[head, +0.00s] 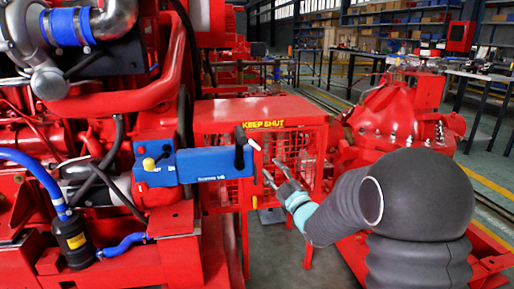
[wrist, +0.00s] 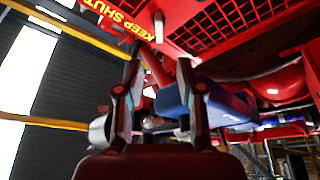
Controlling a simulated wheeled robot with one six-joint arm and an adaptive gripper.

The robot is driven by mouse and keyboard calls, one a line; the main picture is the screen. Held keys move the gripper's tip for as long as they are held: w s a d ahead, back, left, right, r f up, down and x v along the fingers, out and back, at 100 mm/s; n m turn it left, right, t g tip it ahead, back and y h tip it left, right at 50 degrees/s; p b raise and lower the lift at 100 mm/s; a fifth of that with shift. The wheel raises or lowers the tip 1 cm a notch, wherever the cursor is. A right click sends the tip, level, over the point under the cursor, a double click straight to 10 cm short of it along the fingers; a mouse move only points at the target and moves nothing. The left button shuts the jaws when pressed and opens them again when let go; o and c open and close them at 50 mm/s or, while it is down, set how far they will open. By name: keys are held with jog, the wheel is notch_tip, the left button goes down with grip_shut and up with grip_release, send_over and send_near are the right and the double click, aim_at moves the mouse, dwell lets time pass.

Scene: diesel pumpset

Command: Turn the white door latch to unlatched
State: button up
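The white door latch (head: 254,144) is a small pale piece on the front of the red mesh guard (head: 261,110), just under the yellow KEEP SHUT label, beside a black handle. In the wrist view a small pale piece that looks like the latch (wrist: 158,27) shows beyond the fingertips, near the label. My gripper (head: 270,171) is in front of the guard, below and to the right of the latch. In the wrist view my gripper (wrist: 160,72) has its two fingers apart with nothing clearly held between them. Whether a fingertip touches the guard is unclear.
A blue box (head: 195,166) with the black handle (head: 240,147) sticks out close left of the latch. The red engine (head: 90,190) fills the left. A red bell-shaped housing (head: 400,112) stands at the right. Some floor is free below the guard.

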aim_at(255, 146)
jog(key=p+x, duration=0.1)
jog(key=x, duration=1.1)
jog(key=shift+w, duration=0.1)
